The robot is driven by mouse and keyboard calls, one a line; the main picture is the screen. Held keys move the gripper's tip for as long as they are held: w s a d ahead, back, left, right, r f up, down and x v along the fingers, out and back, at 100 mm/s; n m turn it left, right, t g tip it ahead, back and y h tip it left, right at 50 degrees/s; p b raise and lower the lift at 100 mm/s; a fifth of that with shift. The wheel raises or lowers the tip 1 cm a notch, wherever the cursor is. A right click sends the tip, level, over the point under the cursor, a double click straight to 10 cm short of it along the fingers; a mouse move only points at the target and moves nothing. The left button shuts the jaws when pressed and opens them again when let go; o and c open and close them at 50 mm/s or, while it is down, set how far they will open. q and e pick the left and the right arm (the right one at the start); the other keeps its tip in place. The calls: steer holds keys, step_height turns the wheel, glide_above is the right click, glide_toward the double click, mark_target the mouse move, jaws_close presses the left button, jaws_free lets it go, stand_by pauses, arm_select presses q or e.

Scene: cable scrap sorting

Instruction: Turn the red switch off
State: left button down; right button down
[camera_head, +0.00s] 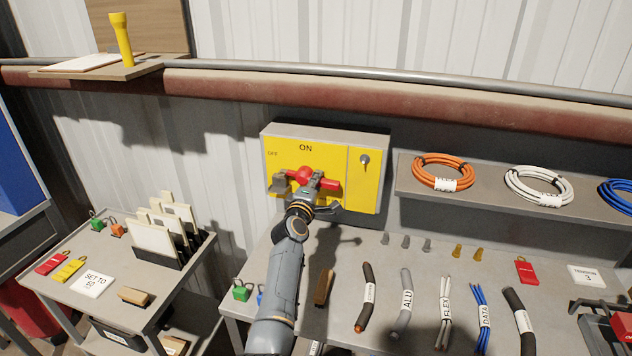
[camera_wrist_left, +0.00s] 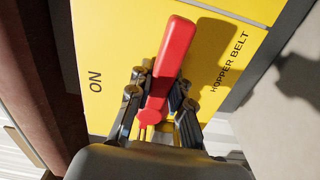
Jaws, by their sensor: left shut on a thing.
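The red switch (camera_head: 329,184) is a rotary handle on the yellow panel (camera_head: 285,160) of a grey wall box, with ON printed above and OFF at upper left. The handle lies roughly level across the panel in the head view. In the left wrist view the red handle (camera_wrist_left: 174,55) runs between the two fingers of my left gripper (camera_wrist_left: 158,105), which is shut on it. In the head view my left gripper (camera_head: 310,192) covers part of the handle. My right gripper is not in view.
A small key switch (camera_head: 364,160) sits on the box's right side. Below is a grey bench (camera_head: 340,255) with several cable pieces and tags. Coiled cables, such as an orange one (camera_head: 442,172), lie on a shelf at right. A cart (camera_head: 60,270) stands at left.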

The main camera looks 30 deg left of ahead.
arm_select(q)
steer(key=shift+r+n, duration=0.2)
steer(key=shift+n, duration=0.3)
steer(key=c, duration=1.2)
jaws_free()
steer(key=v, duration=0.7)
steer(key=shift+s, duration=0.25)
steer(key=shift+f, duration=0.1)
